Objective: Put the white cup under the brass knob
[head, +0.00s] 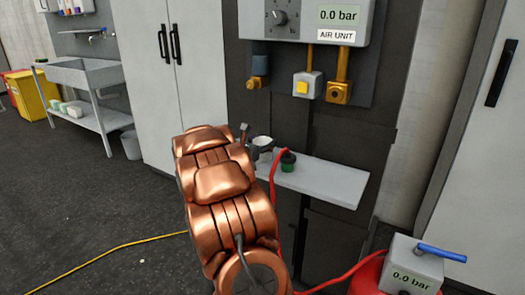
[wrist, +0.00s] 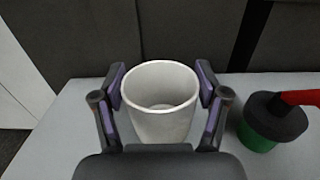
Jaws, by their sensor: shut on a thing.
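The white cup (wrist: 160,115) is upright between the two fingers of my gripper (wrist: 163,92) in the wrist view; the fingers close on its sides. It looks empty inside. In the head view only the cup's rim (head: 262,141) shows, beyond my copper-coloured arm, which hides most of my gripper. The cup is at the left end of the grey shelf (head: 325,180); I cannot tell whether it rests on it or is just above. The brass knob (head: 338,92) is on a brass fitting under the air unit, above the shelf and to the right of the cup.
A green and black fitting (head: 288,161) with a red hose stands on the shelf right of the cup; it also shows in the wrist view (wrist: 270,122). The shelf's right part is clear.

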